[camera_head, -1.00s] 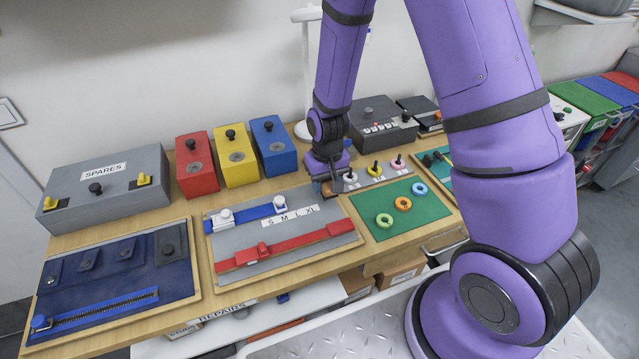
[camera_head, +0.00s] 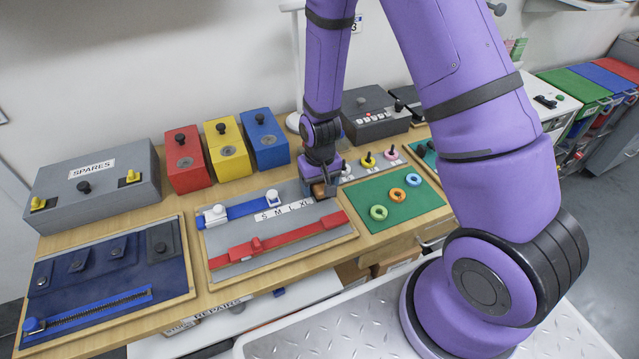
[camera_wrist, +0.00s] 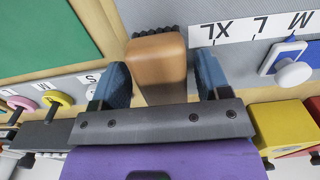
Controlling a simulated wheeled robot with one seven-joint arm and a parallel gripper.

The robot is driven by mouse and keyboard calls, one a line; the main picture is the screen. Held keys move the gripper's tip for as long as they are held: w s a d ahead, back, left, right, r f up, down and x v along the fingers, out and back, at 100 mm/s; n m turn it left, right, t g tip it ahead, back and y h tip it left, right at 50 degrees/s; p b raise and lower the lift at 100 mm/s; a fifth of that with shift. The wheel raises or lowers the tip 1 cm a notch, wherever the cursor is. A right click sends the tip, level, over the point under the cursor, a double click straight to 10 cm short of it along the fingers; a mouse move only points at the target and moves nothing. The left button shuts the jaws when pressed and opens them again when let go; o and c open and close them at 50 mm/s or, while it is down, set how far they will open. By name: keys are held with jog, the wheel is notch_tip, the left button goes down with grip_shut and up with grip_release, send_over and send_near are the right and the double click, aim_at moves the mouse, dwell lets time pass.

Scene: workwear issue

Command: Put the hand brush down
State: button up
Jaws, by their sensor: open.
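The hand brush has a tan wooden back with dark bristles. In the wrist view the brush (camera_wrist: 158,62) lies between the fingers of my gripper (camera_wrist: 163,78), which are open with narrow gaps beside it. In the head view my gripper (camera_head: 321,184) is low over the upper right corner of the grey strap board (camera_head: 228,243), by the XL end of the size strip (camera_head: 283,210). The brush (camera_head: 318,190) shows there only as a small brown patch, mostly hidden by the gripper. The brush appears to rest on the board.
A green mat (camera_head: 372,190) with several rings is to the right. Behind it is a peg rack (camera_head: 378,168) with rings. Blue (camera_head: 264,138), yellow and red boxes stand behind the board. A red strap (camera_head: 285,242) lies across its front; a navy panel (camera_head: 100,290) is left.

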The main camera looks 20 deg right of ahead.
jog(key=shift+r, duration=0.1)
jog(key=s+d+r+t, duration=0.1)
jog(key=s+d+r, duration=0.15)
jog(key=r, duration=1.35)
jog(key=s+d+r+t, duration=0.15)
jog(key=s+r, duration=0.25)
jog(key=r, duration=1.1)
jog(key=s+d+r+t, duration=0.2)
jog(key=s+d+r, duration=0.1)
jog(key=s+r, duration=0.7)
jog(key=s, duration=0.4)
jog(key=shift+s+t, duration=0.3)
jog(key=shift+t, duration=0.05)
jog(key=shift+o, duration=0.4)
jog(key=shift+r, duration=0.1)
jog(key=shift+w+a, duration=0.1)
jog(key=shift+w, duration=0.05)
